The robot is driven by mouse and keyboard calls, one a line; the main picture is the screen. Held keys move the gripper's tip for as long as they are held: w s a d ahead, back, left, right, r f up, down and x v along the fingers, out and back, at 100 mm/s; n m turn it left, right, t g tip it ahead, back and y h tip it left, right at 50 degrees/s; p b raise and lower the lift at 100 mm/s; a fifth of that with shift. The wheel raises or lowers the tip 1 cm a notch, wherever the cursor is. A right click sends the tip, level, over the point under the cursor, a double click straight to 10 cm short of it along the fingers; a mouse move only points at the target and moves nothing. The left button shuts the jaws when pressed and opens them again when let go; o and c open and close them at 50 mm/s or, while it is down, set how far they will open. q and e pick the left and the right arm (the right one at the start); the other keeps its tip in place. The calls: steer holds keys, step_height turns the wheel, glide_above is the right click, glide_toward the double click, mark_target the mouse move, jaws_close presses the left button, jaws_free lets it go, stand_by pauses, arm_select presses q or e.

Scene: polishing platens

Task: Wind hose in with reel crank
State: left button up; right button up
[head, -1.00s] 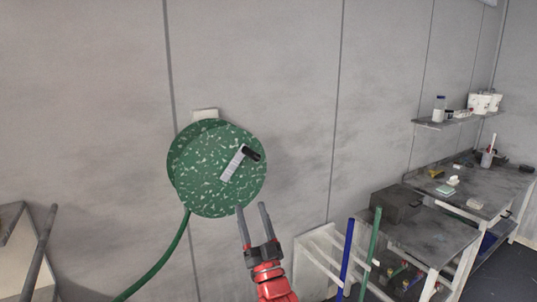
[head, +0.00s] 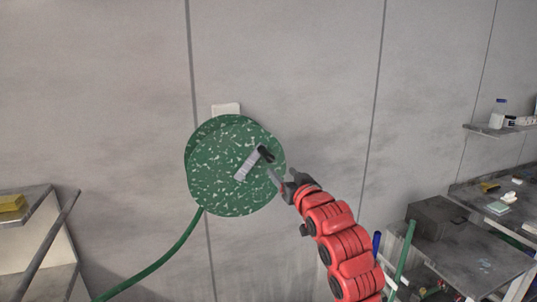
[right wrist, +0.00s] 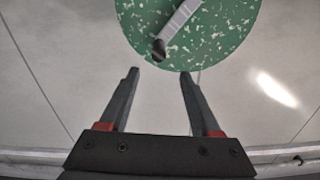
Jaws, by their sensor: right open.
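The green speckled hose reel (head: 215,165) is mounted on the grey wall. It also shows at the top of the right wrist view (right wrist: 215,45). Its crank is a grey arm (head: 246,166) with a black handle (head: 266,154) at the upper right end. In the right wrist view the black handle (right wrist: 159,49) lies just beyond the fingertips, roughly between them and apart from them. The green hose (head: 165,255) hangs from the reel down to the left. My right gripper (head: 274,176) is open and empty, beside the handle at the reel's right edge. My left gripper is not in view.
A grey bench (head: 470,252) with a dark box (head: 433,217) stands at the lower right. A shelf (head: 500,130) is on the wall at right. A stand with a yellow block (head: 12,203) is at the lower left. The wall around the reel is bare.

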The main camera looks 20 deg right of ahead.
mark_target(273, 160)
steer(key=w+p, duration=0.4)
steer(key=w, duration=0.8)
steer(key=shift+r, duration=0.15)
steer(key=shift+w+a+f, duration=0.15)
steer(key=shift+w+f, duration=0.05)
steer(key=shift+w, duration=0.5)
jaws_close()
stand_by(0.5)
